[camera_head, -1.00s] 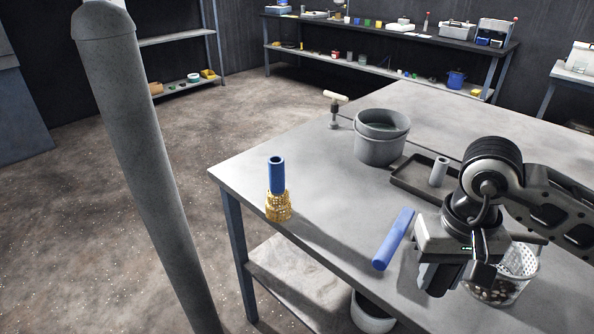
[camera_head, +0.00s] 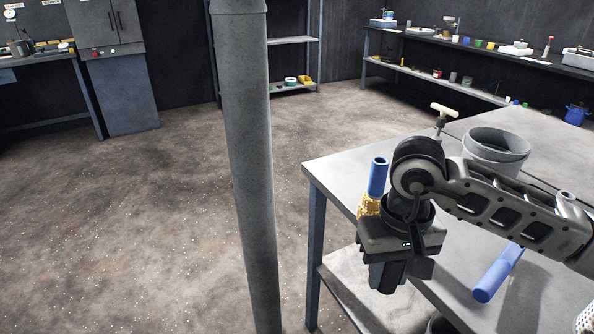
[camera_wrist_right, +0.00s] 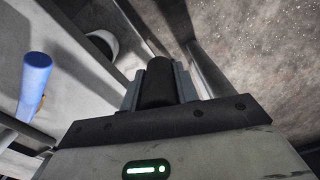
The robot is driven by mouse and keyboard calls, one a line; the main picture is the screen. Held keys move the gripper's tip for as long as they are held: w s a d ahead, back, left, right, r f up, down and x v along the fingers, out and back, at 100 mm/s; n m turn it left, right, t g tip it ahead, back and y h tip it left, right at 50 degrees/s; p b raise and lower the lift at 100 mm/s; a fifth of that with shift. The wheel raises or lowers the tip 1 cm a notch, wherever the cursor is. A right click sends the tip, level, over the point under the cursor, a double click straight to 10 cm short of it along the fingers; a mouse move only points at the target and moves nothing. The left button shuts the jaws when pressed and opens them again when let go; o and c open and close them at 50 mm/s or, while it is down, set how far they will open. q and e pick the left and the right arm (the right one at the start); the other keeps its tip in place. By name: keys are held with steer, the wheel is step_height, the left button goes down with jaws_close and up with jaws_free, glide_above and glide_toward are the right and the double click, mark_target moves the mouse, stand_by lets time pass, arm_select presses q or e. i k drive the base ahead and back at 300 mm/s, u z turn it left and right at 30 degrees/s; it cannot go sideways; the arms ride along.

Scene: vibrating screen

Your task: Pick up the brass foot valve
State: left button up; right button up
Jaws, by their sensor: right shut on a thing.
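The brass foot valve appears to be the yellow mesh piece (camera_head: 368,206) near the table's left corner. A blue tube (camera_head: 377,178) stands upright in its top. My right arm hides its lower part in the head view. My right gripper (camera_head: 387,278) points down in front of it, close to the table's left edge. In the right wrist view, the gripper (camera_wrist_right: 158,85) is shut on a dark cylindrical piece (camera_wrist_right: 158,80), not on the brass mesh. I cannot tell what this dark piece is. My left gripper is not in view.
The grey table (camera_head: 335,165) has a blue bar (camera_head: 498,275) lying on it, also in the right wrist view (camera_wrist_right: 34,84). A grey bucket (camera_head: 496,148) and a white-handled tool (camera_head: 441,115) stand farther back. A grey post (camera_head: 247,150) rises left of the table.

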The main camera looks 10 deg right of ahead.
mark_target(369, 205)
steer(key=u, duration=0.25)
steer(key=i, duration=0.9)
steer(key=z, duration=0.3)
